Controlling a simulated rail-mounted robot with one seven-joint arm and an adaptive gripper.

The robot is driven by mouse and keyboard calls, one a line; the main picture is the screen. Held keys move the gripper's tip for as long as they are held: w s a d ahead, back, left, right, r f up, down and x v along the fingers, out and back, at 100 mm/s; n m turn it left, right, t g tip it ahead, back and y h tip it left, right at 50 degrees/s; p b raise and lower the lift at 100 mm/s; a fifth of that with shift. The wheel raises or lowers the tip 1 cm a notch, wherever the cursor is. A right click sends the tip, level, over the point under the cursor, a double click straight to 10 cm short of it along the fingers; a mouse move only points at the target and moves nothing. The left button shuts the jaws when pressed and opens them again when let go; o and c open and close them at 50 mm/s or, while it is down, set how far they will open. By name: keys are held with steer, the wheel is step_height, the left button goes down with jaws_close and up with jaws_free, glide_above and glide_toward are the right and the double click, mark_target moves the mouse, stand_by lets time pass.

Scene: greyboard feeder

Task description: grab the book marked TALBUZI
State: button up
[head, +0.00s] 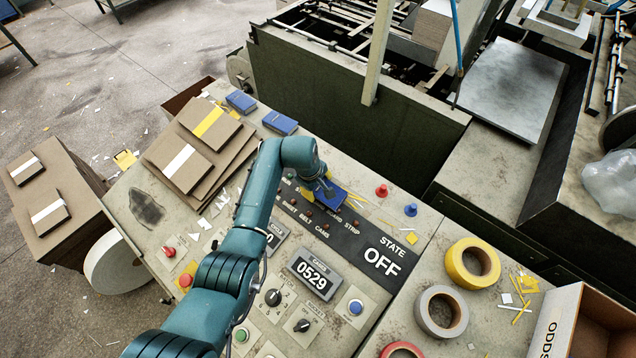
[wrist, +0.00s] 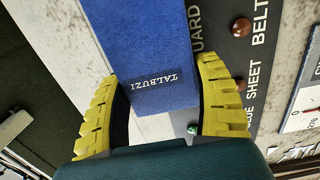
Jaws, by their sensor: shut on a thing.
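A blue book (wrist: 150,45) with TALBUZI in white letters lies between the two yellow fingers of my gripper (wrist: 160,72) in the wrist view. The fingers are shut on its sides. In the head view the same book (head: 335,196) is over the dark strip of the control panel, partly hidden by my gripper (head: 322,189). I cannot tell whether it rests on the panel or is just above it. Two more blue books lie at the panel's far edge, one on the left (head: 241,101) and one nearer (head: 280,122); their markings are not readable.
A red peg (head: 381,190) and a blue peg (head: 411,210) stand right of the book. Tape rolls (head: 455,266) and an open box (head: 560,325) are at lower right. Knobs and buttons cover the panel front.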

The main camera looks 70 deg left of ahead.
steer(key=o, duration=1.3)
steer(key=shift+o, duration=0.2)
steer(key=shift+r, duration=0.1)
steer(key=v, duration=1.2)
steer(key=shift+a, duration=0.1)
